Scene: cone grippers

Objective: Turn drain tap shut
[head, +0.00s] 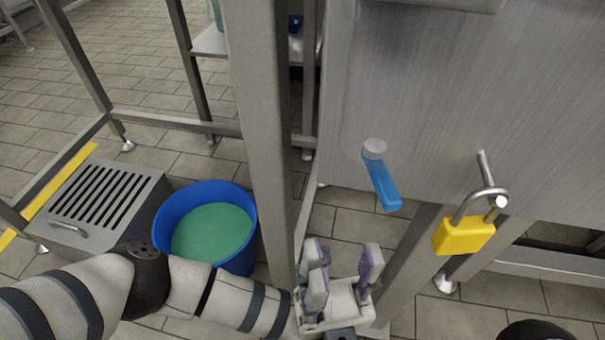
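The drain tap shows as a blue lever (382,182) on a round grey hub (374,149) on the front of a steel tank. The lever slants down and a little to the right. My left gripper (344,254) is below and to the left of the lever, apart from it. Its fingers point up in the picture, spread open, with nothing between them. My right gripper is not in the view.
A yellow padlock (464,235) hangs from a metal bar right of the lever. A steel post (262,110) stands left of the lever. A blue bucket of green liquid (212,231) and a slotted steel box (105,194) are at the left.

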